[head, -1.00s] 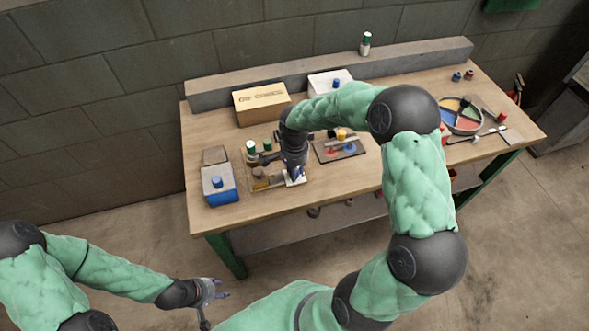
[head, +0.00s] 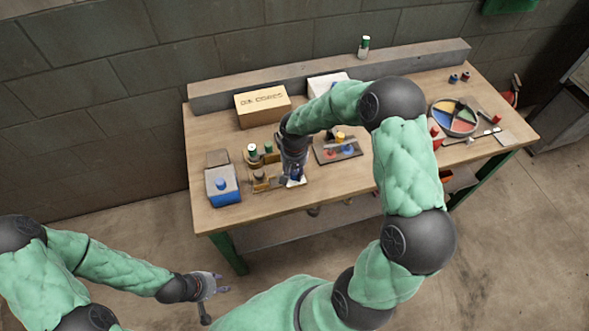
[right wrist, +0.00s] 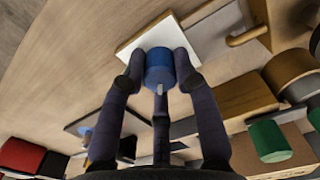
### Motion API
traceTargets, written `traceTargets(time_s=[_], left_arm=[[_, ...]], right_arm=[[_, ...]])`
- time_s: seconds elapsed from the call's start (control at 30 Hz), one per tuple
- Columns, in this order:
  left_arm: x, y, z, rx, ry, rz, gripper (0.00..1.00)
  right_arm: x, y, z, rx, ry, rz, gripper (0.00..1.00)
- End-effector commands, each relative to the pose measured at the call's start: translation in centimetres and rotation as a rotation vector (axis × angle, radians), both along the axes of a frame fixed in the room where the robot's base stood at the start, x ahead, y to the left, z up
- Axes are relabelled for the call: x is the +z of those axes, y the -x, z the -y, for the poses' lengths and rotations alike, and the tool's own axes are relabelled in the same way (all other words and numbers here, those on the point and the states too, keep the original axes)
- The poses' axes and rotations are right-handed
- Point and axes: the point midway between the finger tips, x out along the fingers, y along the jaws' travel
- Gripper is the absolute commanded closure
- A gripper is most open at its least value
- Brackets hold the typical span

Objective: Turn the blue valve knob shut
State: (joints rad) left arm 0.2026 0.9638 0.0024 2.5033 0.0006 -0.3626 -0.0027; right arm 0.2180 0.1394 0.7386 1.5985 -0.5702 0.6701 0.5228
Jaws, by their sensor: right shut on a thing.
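The blue valve knob (right wrist: 159,67) stands on a white plate (right wrist: 143,38) in the right wrist view. My right gripper (right wrist: 159,62) has its fingers closed around the knob's sides; they partly cover it. In the head view my right gripper (head: 296,175) points down over the white plate (head: 297,183) near the table's front edge, and mostly hides the knob. My left gripper (head: 221,283) hangs empty in front of the table, low in the view, with its fingers apart.
Beside the right gripper are a wooden fixture with green-capped parts (head: 252,150) and a dark board (head: 338,158). A blue-and-white box with a blue cap (head: 224,195) stands left. A cardboard box (head: 263,112) is behind; a divided round tray (head: 455,127) lies right.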

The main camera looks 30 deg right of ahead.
Motion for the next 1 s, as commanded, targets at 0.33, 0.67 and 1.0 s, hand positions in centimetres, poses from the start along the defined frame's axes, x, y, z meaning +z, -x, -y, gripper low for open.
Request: traceTargets(time_s=[0.33, 0.67, 1.0], left_arm=[[1.8, 0.0, 0.0, 0.0, 0.0, 0.0, 0.6], [2.9, 0.0, 0.0, 0.0, 0.0, 0.0, 0.6], [3.4, 0.0, 0.0, 0.0, 0.0, 0.0, 0.6]], right_arm=[[0.4, -0.3, 0.1, 0.32, 0.002, 0.009, 1.0], [0.3, -0.4, 0.0, 0.546, 0.003, 0.009, 1.0], [0.3, -0.4, 0.0, 0.647, 0.004, 0.012, 1.0]])
